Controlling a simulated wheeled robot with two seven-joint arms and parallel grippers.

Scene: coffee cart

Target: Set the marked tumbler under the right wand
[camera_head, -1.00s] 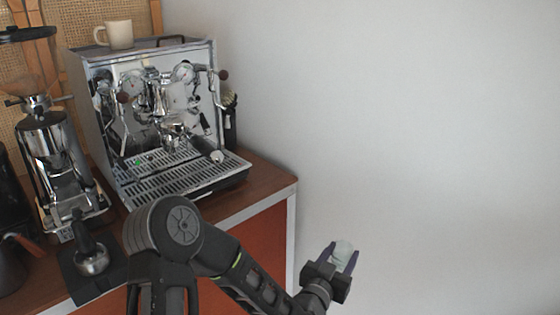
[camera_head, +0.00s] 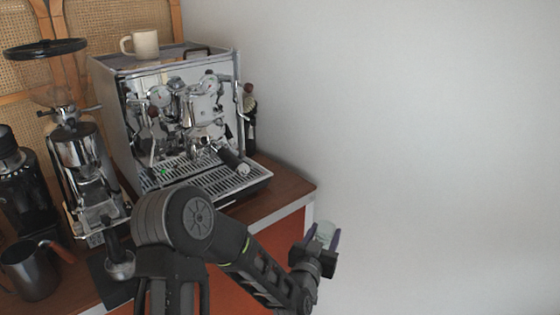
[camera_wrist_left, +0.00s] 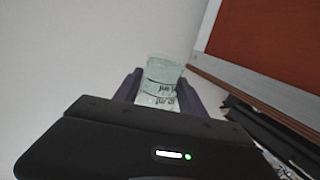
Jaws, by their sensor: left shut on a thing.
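My left gripper (camera_head: 323,240) is shut on a pale, see-through tumbler (camera_head: 325,232). It holds the tumbler in the air, to the right of the cart's front corner and apart from it. In the left wrist view the tumbler (camera_wrist_left: 159,84) sits between the two purple fingers and shows dark markings on its side. The espresso machine (camera_head: 180,120) stands on the cart. Its right wand (camera_head: 241,95) is at the machine's right side, above the slotted drip tray (camera_head: 235,181). My right gripper is not in view.
The cart's wooden top (camera_head: 285,182) has a little bare room right of the machine. A grinder (camera_head: 85,160), a metal pitcher (camera_head: 30,272) and a portafilter on a dark mat (camera_head: 119,262) stand at left. A cream mug (camera_head: 145,43) is on the machine.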

